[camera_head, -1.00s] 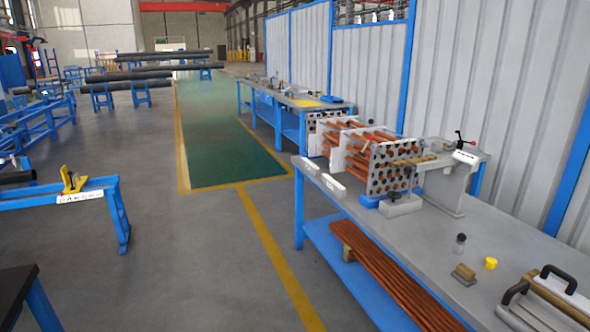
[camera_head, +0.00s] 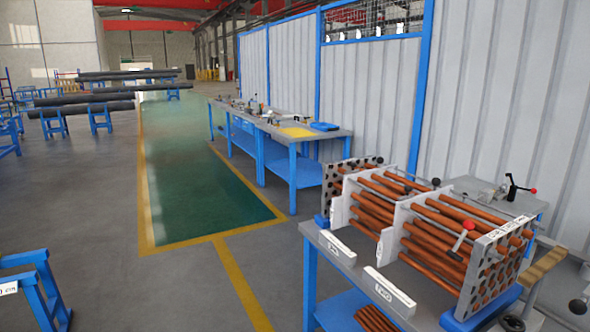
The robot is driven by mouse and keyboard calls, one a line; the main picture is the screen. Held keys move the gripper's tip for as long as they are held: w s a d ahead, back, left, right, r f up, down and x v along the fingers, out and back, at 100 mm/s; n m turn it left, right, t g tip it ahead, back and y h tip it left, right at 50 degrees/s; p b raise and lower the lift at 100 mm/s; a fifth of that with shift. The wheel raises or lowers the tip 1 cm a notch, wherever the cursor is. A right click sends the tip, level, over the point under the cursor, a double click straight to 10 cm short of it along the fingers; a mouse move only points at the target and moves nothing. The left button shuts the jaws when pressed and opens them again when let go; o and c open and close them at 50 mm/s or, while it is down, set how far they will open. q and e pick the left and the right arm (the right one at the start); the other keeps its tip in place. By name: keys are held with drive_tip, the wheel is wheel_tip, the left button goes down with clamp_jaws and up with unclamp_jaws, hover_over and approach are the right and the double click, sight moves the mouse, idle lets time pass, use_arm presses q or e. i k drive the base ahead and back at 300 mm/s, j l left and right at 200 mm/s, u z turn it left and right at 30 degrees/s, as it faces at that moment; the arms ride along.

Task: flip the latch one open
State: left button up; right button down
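A tube bundle with orange-brown rods (camera_head: 432,262) and pale perforated plates lies on the grey workbench at the right in the head view. A small lever with a red handle (camera_head: 463,237) stands on its near side, by the right end plate (camera_head: 490,275). A lever with black knobs (camera_head: 436,182) shows along the bundle's top. Behind it, a toggle clamp with a red knob (camera_head: 512,188) sits on a fixture. I cannot tell which of these is latch one, or whether it is open. Neither of my grippers is in view.
Two white labelled blocks (camera_head: 388,291) lie along the bench's front edge. Another blue-framed bench (camera_head: 292,140) stands further back by the corrugated wall. Blue stands (camera_head: 38,283) are at the lower left.

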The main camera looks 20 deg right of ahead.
sight(353, 165)
drive_tip(key=i+z, duration=0.15)
drive_tip(key=i, duration=0.4)
drive_tip(key=i+j+z, duration=0.15)
drive_tip(key=i, duration=0.4)
drive_tip(key=i+j+z, duration=0.15)
drive_tip(key=i, duration=0.4)
